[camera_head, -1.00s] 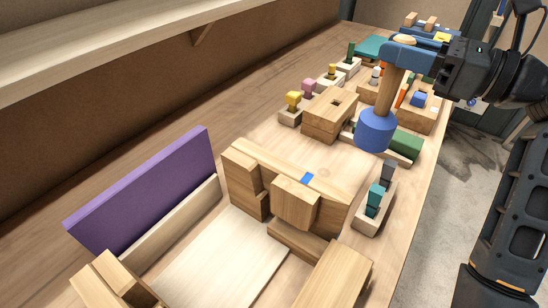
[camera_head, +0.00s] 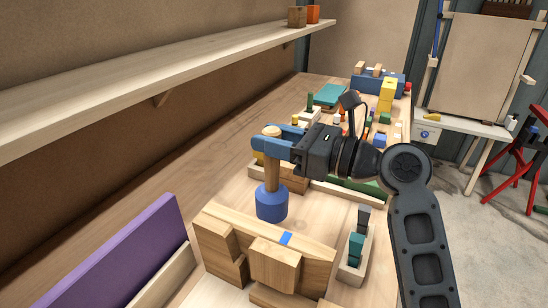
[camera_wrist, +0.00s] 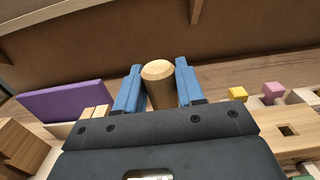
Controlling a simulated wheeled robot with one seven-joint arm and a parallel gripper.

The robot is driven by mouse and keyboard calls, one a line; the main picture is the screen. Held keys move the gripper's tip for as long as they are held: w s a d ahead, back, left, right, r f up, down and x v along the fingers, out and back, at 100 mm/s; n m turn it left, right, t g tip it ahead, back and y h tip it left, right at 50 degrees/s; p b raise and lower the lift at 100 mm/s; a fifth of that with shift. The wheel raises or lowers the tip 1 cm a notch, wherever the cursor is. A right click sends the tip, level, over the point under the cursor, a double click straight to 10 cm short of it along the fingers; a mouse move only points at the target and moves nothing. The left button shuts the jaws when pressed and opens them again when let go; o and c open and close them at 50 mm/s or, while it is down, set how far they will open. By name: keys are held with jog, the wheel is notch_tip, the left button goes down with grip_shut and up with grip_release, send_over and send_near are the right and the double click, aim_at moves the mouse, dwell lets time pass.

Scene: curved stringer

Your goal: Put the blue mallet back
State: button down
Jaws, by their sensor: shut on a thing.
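The blue mallet (camera_head: 271,203) has a blue round head and a wooden handle. In the head view it hangs upright, head down, over the bench behind the wooden block assembly. Whether its head touches the bench I cannot tell. My gripper (camera_head: 272,142) is shut on the upper part of the handle, with its blue fingers on either side. In the wrist view the handle's end (camera_wrist: 158,72) shows between the two fingers; the head is hidden there.
The wooden block assembly (camera_head: 276,266) with a blue mark stands in front of the mallet. A purple board (camera_head: 125,258) is at the left. A tray with teal and grey pieces (camera_head: 353,262) is at the right. A shelf (camera_head: 165,62) runs above the bench's left side.

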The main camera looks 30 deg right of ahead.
aim_at(279, 161)
jog(key=shift+f, duration=2)
jog(key=c, duration=0.7)
grip_release()
jog(key=shift+s+d, duration=0.15)
jog(key=b+v, duration=0.1)
jog(key=v, duration=1)
jog(key=shift+s+d, duration=0.15)
jog(key=shift+s, duration=0.15)
